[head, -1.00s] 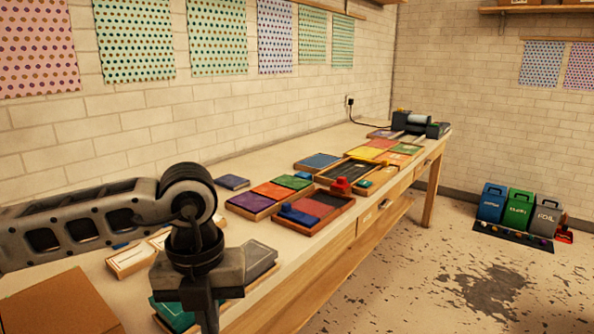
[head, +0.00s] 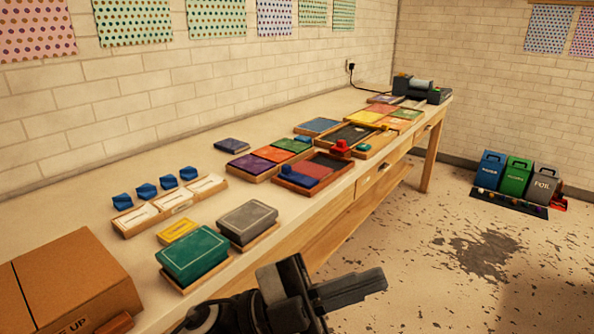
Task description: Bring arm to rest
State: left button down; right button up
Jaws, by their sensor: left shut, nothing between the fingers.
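My left gripper (head: 352,288) shows at the bottom middle of the head view, in front of the long wooden table (head: 110,178). Its fingers point to the right and are shut together with nothing between them. The gripper is apart from the table and the things on it, over the floor side of the front edge. Only the wrist and gripper of my left arm show; the rest is below the picture. My right gripper is not in view.
A cardboard box (head: 60,275), a green block (head: 193,253) and a grey block (head: 247,220) stand near the table's front edge. Several coloured blocks and trays lie farther along. Blue (head: 488,170), green and grey bins stand on the floor at right.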

pick_arm(q)
jog(key=w+a+f+n+t+y, duration=0.3)
jog(key=a+f+n+t+y, duration=0.25)
jog(key=n+t, duration=0.3)
jog(key=w+a+f+n+t+y, duration=0.45)
jog(key=f+n+t+y, duration=0.2)
jog(key=n, duration=0.35)
jog(key=s+a+f+n+g+y, duration=0.2)
jog(key=s+a+f, duration=0.2)
jog(key=f, duration=0.3)
jog(key=s+a+f+n+g+y, duration=0.2)
jog(key=s+a+f+y, duration=0.1)
jog(key=f, duration=0.5)
jog(key=s+a+f+n+g+y, duration=0.2)
jog(key=s+a+f+y, duration=0.1)
jog(key=s+a+f, duration=0.2)
notch_tip(320, 180, down, 2)
jog(key=shift+s+f+n, duration=0.2)
jog(key=shift+s+n, duration=0.15)
jog(key=shift+s, duration=0.4)
